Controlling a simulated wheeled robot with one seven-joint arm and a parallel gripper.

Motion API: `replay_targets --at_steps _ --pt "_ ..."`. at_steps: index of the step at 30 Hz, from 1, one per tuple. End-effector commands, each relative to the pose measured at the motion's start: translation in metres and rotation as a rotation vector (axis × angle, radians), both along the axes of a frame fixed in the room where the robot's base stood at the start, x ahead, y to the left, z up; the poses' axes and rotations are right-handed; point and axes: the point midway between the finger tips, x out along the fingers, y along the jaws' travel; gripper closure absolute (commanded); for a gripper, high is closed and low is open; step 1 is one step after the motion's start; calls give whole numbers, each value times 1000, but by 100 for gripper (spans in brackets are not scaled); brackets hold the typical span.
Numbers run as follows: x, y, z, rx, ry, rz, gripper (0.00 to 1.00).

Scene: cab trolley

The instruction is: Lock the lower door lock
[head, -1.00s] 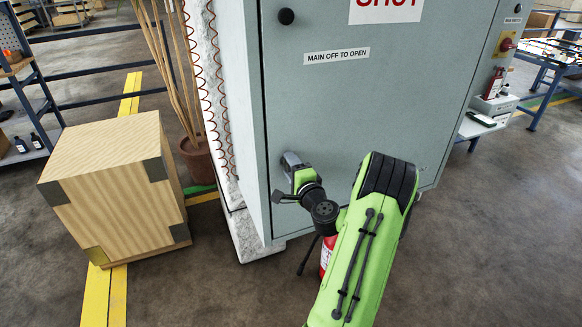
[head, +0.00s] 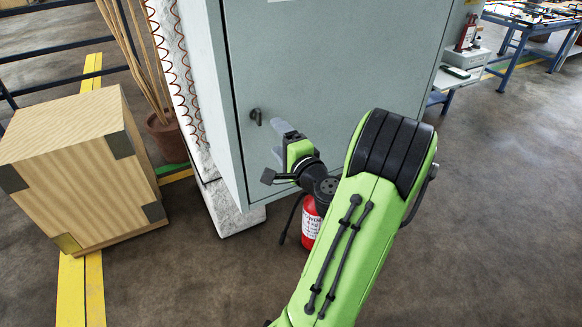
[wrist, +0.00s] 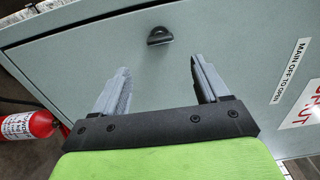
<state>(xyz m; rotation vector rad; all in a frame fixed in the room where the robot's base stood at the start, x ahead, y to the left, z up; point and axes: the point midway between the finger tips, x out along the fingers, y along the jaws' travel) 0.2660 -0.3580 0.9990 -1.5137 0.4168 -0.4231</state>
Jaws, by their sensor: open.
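The lower door lock (head: 256,117) is a small dark knob-like fitting low on the left edge of the grey-green cabinet door (head: 330,80). The lock also shows in the wrist view (wrist: 159,37), ahead of my fingers and roughly between them. My gripper (head: 279,142) is just right of and below the lock in the head view. In the wrist view my gripper (wrist: 158,80) has its two grey fingers spread wide and nothing between them. The fingers are apart from the lock.
A wooden crate (head: 75,165) stands on the floor at left, beside a potted plant (head: 165,135). A red fire extinguisher (head: 311,222) stands below my gripper. A coiled cable (head: 182,70) runs along the white post left of the cabinet.

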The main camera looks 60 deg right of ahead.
Motion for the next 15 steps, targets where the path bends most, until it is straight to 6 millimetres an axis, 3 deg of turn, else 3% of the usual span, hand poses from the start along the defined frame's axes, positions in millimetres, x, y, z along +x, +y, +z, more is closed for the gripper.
replay_targets --at_steps 3,15 --pt "-31 17 -7 -5 2 -9 26" --pt "-48 27 0 0 -4 -2 26"
